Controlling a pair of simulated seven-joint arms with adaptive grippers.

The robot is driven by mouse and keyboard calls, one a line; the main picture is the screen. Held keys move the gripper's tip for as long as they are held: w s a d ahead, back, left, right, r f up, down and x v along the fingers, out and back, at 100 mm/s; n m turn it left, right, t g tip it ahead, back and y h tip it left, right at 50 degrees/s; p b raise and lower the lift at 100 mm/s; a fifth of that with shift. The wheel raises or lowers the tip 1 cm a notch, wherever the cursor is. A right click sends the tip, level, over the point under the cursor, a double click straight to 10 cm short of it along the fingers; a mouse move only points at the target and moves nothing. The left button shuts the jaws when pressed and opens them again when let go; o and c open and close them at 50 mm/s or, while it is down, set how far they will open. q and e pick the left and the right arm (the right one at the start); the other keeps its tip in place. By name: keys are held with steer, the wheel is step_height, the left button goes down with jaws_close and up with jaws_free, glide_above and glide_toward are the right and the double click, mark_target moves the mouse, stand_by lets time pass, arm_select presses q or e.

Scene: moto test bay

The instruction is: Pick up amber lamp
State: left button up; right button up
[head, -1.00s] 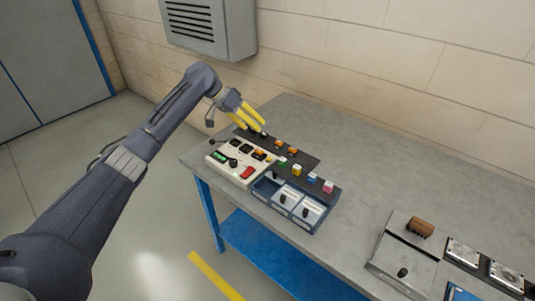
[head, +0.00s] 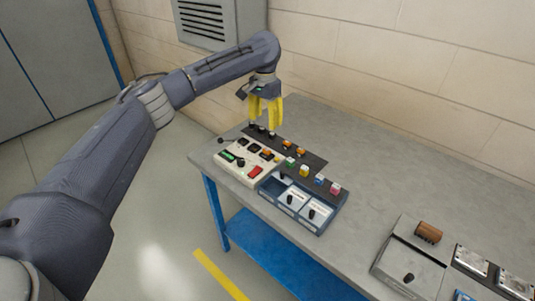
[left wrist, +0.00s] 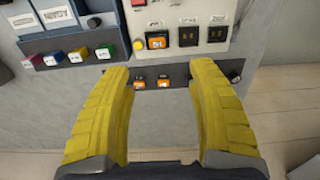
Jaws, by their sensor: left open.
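My left gripper (head: 263,125) is open and empty, pointing down over the far end of a dark strip (head: 314,163) on the bench. In the left wrist view its yellow fingers (left wrist: 161,68) stand wide apart. Two small orange-marked pieces, amber lamp-like, sit on the strip: one (head: 287,143) and another (head: 300,152). In the left wrist view they show between the fingertips, one (left wrist: 140,84) near the left finger and one (left wrist: 163,83) at the middle. I cannot tell which is the amber lamp. The fingers hide part of the strip. My right gripper is not in view.
A cream control panel (head: 233,166) with switches and an orange-lit square stands beside the strip. Green, yellow, blue and pink blocks (head: 304,171) line up near blue bins (head: 320,222). A grey box (head: 405,262) is at right. The bench middle is clear.

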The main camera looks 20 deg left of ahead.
arm_select(q)
glide_above(266, 150)
step_height(266, 150, down, 8)
steer(key=shift+w+a+f, duration=0.1)
steer(key=shift+w+f, duration=0.05)
steer(key=shift+f, duration=0.1)
steer(key=f, duration=0.3)
steer(key=shift+s+f, duration=0.2)
steer(key=shift+s, duration=0.1)
steer(key=shift+f, duration=0.9)
steer(key=shift+c, duration=0.5)
steer(key=c, duration=0.9)
steer(key=shift+c, duration=0.6)
steer(key=shift+r, duration=0.1)
